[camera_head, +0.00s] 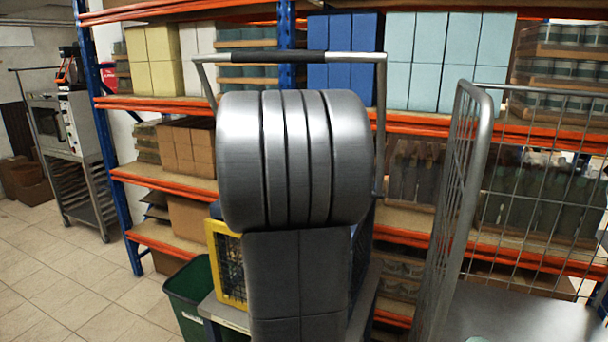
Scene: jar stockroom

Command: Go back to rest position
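My arm's thick grey link fills the middle of the view, with a ribbed round joint at the top and a flat-sided part below it. My gripper is not in view, so whether it is open, shut or holding something does not show. The link hides part of the shelving and a cart behind it.
Orange and blue shelving (160,184) with boxes and jars stands behind. A cart with a handle bar (290,57) and yellow crate (228,262) is close ahead. A green bin (190,290) is left, a wire cage trolley (470,200) right. Tiled floor (60,270) lies open at left.

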